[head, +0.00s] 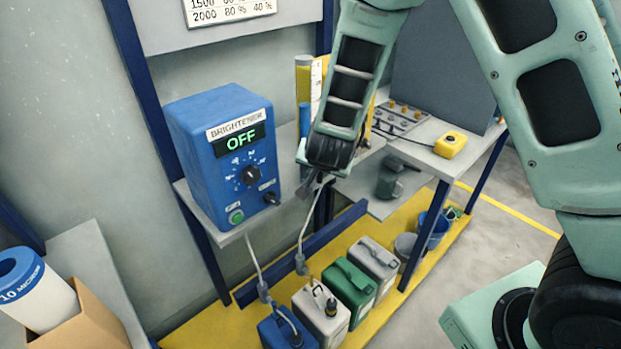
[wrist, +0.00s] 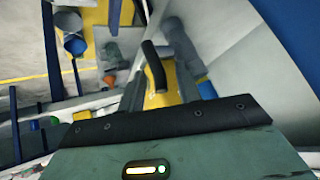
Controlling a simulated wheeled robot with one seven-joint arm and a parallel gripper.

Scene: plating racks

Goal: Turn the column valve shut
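My gripper (head: 318,180) hangs from my arm near the middle of the head view, to the right of the blue brightener box (head: 215,150). Its fingers are small and dark there, and I cannot tell whether they are open or shut. A yellow-topped column (head: 303,78) with a blue lower part stands just behind my forearm, which partly covers it. I cannot make out the column valve in the head view. In the wrist view, a curved black piece (wrist: 154,66) lies over a yellow surface (wrist: 165,90); I cannot tell what it is.
The box display reads OFF. Blue, white, green and grey canisters (head: 348,285) stand on the yellow floor strip below. A carton (head: 85,325) holds a filter roll at lower left.

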